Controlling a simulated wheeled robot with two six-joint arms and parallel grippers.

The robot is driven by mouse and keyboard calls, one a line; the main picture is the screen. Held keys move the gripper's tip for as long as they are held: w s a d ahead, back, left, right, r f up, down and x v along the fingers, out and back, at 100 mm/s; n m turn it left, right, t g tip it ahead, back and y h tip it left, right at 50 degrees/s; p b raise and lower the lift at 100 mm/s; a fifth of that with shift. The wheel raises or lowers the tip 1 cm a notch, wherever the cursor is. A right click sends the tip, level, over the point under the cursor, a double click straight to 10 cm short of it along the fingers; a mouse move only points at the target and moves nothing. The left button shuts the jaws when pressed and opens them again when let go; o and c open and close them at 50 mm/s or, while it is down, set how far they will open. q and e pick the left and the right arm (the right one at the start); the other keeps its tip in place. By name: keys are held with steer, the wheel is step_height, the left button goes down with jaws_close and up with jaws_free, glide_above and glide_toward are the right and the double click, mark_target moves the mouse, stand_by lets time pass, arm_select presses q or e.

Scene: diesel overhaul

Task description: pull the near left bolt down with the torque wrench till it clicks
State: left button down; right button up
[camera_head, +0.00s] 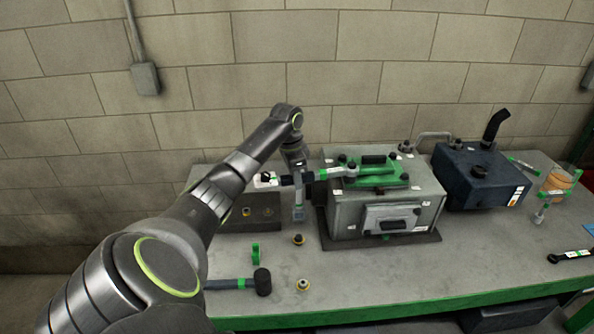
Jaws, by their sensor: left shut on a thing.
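The engine block (336,207) is a pale grey box near the middle of the bench. A green cover (375,179) lies on its top, with dark bolts around it. My left gripper (297,182) is shut on the wrench's black grip, left of the block. My right gripper is out of view.
A dark blue tank (469,180) with a black pipe stands right of the block. A hammer (262,281), a green clip (256,254) and small round parts (303,285) lie in front. A dark box (262,221) stands behind my left arm.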

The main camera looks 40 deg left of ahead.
arm_select(q)
steer(key=shift+w+a+r, duration=0.1)
steer(key=shift+a+r, duration=0.1)
steer(key=shift+a, duration=0.1)
steer(key=shift+w+a, duration=0.25)
steer(key=shift+a, duration=0.05)
steer(key=shift+w+a+r+m, duration=0.1)
steer(key=shift+w+a+m, duration=0.05)
steer(key=shift+a+m, duration=0.15)
stand_by(0.3)
steer(key=shift+d+r, duration=0.15)
steer(key=shift+r, duration=1.35)
steer(key=shift+r, duration=2.95)
